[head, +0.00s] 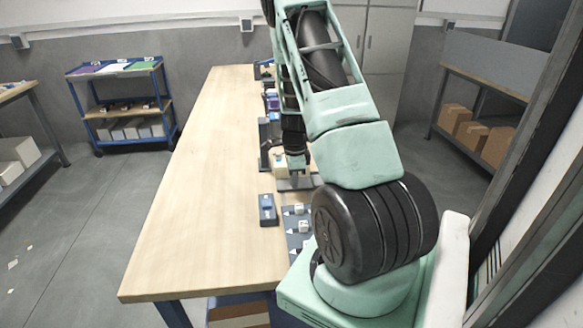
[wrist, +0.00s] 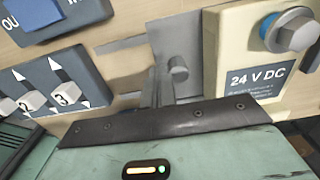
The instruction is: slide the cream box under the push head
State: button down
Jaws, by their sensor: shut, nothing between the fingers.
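The cream box (wrist: 232,50) is at the right in the wrist view. It carries a dark "24 V DC" label and a grey and blue round knob (wrist: 292,32). In the head view a cream patch (head: 279,165), likely the same box, shows just left of my gripper. My gripper (wrist: 163,82) is shut and empty, pointing down over a grey plate (wrist: 188,38) with a short round stub (wrist: 178,68). The box is beside my fingers, with a gap between. I cannot pick out the push head with certainty; my arm hides part of this area.
A dark panel with numbered white switches (wrist: 52,95) and a dark block with a blue button (wrist: 45,18) lie left in the wrist view. The wooden bench (head: 195,170) is clear on its left side. Several dark devices line its right edge.

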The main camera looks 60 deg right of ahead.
jog(key=shift+w+d+p, duration=0.2)
jog(key=shift+w+d, duration=0.8)
jog(key=shift+d, duration=0.25)
jog(key=shift+w+d+p, duration=0.15)
jog(key=shift+w+d, duration=0.85)
jog(key=shift+d, duration=0.2)
jog(key=shift+s+a+r, duration=0.1)
jog(key=shift+s+a, duration=0.05)
jog(key=shift+a, duration=0.05)
jog(key=shift+r+p, duration=2.3)
jog(key=shift+r, duration=0.7)
jog(key=shift+s+f, duration=0.1)
